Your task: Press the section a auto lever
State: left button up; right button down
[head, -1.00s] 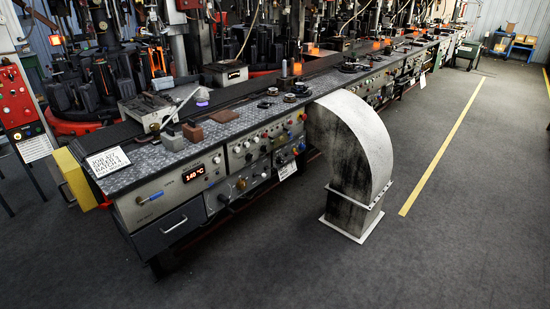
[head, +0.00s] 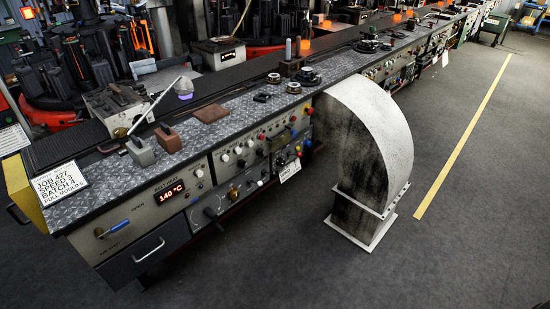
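A long control bench (head: 200,135) with a metal tread-plate top runs from the lower left to the upper right. A blue-handled lever (head: 118,227) sits on its front panel at the near end, with small lettering above and below it. A long thin metal lever (head: 160,107) slants up from the bench top. More knobs and small levers line the front panels, including one with a brass-coloured hub (head: 233,194). I cannot read a label that marks any of them as the section a auto lever. Neither of my grippers is in view.
A grey curved duct (head: 365,140) stands on the floor against the bench front. A job card (head: 60,184) sits at the bench's near end, and a red temperature display (head: 171,191) is on the panel. Open dark floor lies in front, with a yellow line (head: 465,135) at right.

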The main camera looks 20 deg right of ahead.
aim_at(273, 174)
jog(key=i+l+u, duration=0.2)
jog(key=i+l, duration=1.1)
jog(key=k+l, duration=0.05)
jog(key=l, duration=0.05)
